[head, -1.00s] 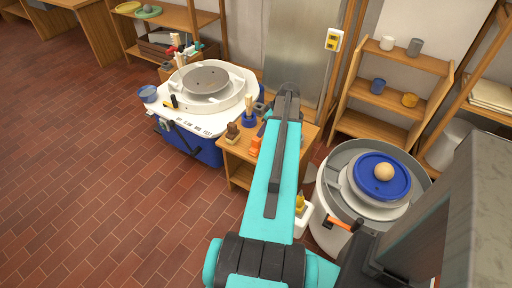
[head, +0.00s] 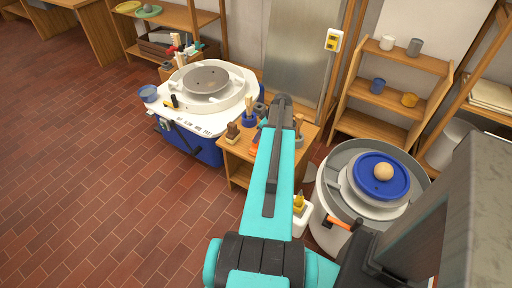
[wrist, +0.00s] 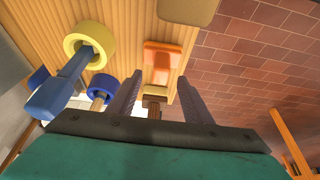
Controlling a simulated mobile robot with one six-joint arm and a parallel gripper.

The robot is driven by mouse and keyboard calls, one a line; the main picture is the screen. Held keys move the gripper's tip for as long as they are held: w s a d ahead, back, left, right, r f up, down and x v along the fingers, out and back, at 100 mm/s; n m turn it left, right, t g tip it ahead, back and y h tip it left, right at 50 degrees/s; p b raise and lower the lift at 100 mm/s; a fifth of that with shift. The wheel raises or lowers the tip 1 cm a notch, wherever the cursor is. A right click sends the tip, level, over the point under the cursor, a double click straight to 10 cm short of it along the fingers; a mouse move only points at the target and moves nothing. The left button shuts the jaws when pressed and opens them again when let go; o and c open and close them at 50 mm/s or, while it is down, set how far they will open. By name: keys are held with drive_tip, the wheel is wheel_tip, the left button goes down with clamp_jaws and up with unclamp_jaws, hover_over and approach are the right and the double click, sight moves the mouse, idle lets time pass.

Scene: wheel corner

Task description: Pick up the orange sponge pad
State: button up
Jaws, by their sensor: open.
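The orange sponge pad (wrist: 161,62) lies on the light wooden table top (wrist: 128,30) in the wrist view. In the head view only a bit of the orange pad (head: 255,138) shows at the left edge of my arm, which hides the rest. My gripper (wrist: 157,92) is open, with its two dark fingers apart and nothing held between them. In the wrist view the pad appears beyond the fingertips, roughly in line with the gap. The height of the fingers above the table is hard to tell.
A brown brush-like block (head: 232,131) stands on the same table, left of the pad. In the wrist view a yellow ring-shaped thing (wrist: 90,45) and a blue one (wrist: 108,88) are left of the fingers. The wheel (head: 205,80) stands at the left, another wheel (head: 382,172) at the right.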

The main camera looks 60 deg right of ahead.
sight(256, 145)
drive_tip(key=shift+p+x, duration=0.6)
drive_tip(key=shift+x, duration=1.9)
drive_tip(key=shift+w, duration=0.1)
drive_tip(key=shift+r, duration=0.1)
clamp_jaws()
